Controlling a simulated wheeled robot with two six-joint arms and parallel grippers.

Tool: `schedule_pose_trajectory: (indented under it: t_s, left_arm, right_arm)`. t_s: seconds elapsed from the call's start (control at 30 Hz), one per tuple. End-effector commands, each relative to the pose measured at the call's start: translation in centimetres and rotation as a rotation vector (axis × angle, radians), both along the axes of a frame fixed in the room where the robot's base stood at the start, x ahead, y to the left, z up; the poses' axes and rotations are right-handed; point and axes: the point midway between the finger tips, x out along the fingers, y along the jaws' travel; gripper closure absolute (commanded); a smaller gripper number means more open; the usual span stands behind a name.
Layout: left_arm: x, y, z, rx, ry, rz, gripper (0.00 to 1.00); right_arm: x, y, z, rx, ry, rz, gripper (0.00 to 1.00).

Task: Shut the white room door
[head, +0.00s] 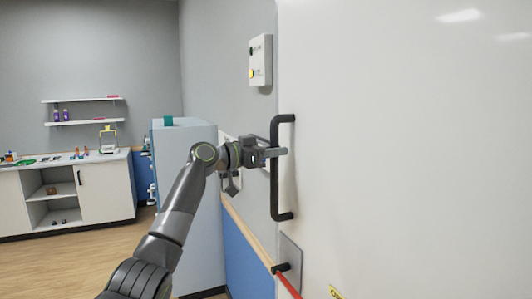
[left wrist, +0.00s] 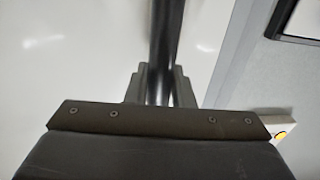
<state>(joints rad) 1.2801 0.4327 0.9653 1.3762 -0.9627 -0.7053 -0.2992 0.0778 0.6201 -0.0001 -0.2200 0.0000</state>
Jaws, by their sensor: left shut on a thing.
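The white room door (head: 420,150) fills the right side of the head view. Its black upright bar handle (head: 275,190) is near the door's left edge. My left gripper (head: 278,153) is at the upper half of the handle, shut on it. In the left wrist view the dark handle bar (left wrist: 165,45) runs between the two fingers (left wrist: 160,85), with the white door (left wrist: 70,50) behind it. My right gripper is in neither view.
A white control box (head: 260,60) hangs on the grey wall left of the door. A black latch with a red bar (head: 284,275) is below the handle. A pale blue cabinet (head: 185,135) stands behind my left arm. A white counter (head: 105,190) and shelves (head: 85,111) are at the far left, with open wooden floor before them.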

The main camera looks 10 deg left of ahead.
Motion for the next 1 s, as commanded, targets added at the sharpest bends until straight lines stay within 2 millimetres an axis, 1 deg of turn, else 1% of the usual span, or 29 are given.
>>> schedule_pose_trajectory:
  t_s: [0.03, 0.13, 0.37, 0.67, 0.7, 0.8, 0.83, 1.0]
  left_arm:
    - [0.2, 0.08, -0.84, 0.008, 0.013, 0.005, 1.0]
    - [0.43, -0.22, -1.02, 0.011, 0.016, 0.012, 1.0]
    - [0.57, -0.56, -0.96, 0.008, 0.015, 0.016, 1.0]
    - [0.55, -0.68, -0.75, 0.005, 0.012, 0.015, 1.0]
    - [0.54, -0.69, -0.75, 0.005, 0.012, 0.015, 0.73]
    - [0.53, -0.69, -0.73, 0.005, 0.012, 0.015, 0.6]
    - [0.52, -0.69, -0.72, 0.005, 0.012, 0.015, 0.59]
    - [0.5, -0.69, -0.68, 0.006, 0.011, 0.014, 0.59]
  right_arm:
    - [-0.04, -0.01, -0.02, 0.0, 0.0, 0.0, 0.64]
    - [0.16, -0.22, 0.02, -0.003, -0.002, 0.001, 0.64]
    - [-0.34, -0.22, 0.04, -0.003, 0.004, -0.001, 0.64]
    - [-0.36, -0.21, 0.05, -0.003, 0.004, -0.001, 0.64]
    - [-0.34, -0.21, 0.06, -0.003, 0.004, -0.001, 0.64]
    - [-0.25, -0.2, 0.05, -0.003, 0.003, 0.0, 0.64]
    - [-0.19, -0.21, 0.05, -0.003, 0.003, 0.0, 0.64]
    - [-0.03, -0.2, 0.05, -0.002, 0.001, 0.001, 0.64]
